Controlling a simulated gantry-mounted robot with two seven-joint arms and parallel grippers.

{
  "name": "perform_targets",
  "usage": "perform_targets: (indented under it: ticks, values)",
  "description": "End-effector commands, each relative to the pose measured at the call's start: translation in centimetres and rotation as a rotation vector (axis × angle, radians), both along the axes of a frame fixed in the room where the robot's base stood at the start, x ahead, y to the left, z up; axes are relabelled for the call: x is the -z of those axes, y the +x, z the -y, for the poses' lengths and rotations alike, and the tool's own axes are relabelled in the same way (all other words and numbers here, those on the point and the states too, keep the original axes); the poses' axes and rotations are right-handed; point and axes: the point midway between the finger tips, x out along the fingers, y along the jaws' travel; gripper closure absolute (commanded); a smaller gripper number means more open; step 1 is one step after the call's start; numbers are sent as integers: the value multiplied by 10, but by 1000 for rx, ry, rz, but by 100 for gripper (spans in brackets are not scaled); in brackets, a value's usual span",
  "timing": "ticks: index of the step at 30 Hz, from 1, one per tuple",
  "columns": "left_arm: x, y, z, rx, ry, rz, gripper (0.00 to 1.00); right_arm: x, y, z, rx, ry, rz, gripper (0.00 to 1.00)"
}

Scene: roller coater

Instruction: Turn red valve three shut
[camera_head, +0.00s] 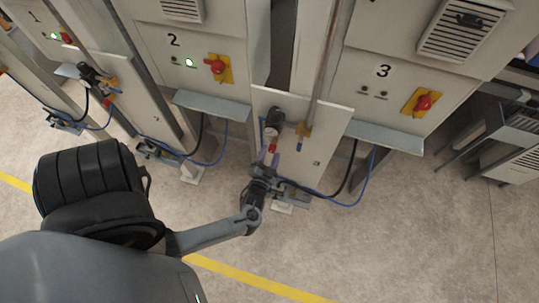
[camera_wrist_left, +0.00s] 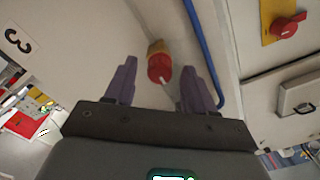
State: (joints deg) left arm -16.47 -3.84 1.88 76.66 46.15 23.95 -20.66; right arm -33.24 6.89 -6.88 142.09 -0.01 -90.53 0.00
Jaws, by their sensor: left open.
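A small red valve (camera_head: 273,148) with a brass-coloured body sits on the pale upright panel between cabinets 2 and 3, below a dark gauge. In the left wrist view the red valve (camera_wrist_left: 159,69) shows between the two purple fingers. My left gripper (camera_head: 268,159) is open, with its fingers pointing at the panel and one on each side of the valve. In the wrist view the gripper (camera_wrist_left: 159,73) shows a gap around the valve on both sides. I cannot tell how deep the valve lies between the fingers. My right gripper is not in view.
A blue hose (camera_wrist_left: 203,50) runs close past the right finger. Cabinet 3 carries a red rotary switch (camera_head: 423,103) on a yellow plate. The floor in front is clear.

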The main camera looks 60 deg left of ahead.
Motion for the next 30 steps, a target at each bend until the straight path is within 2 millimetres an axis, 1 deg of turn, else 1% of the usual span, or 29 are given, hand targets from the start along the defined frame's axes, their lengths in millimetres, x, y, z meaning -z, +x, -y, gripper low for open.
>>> perform_targets:
  ticks: [5, 8, 21, 25, 30]
  values:
    - [1, -3, 3, 1, -1, 0, 46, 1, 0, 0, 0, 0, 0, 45]
    - [2, -10, 10, 2, -2, 0, 46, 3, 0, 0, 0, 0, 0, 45]
    - [2, -61, 59, 0, -2, 0, 46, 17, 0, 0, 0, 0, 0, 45]
    - [1, -71, 69, -1, -1, -1, 46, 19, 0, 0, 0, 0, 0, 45]
    - [0, -77, 75, 0, 0, 0, 46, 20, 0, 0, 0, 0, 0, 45]
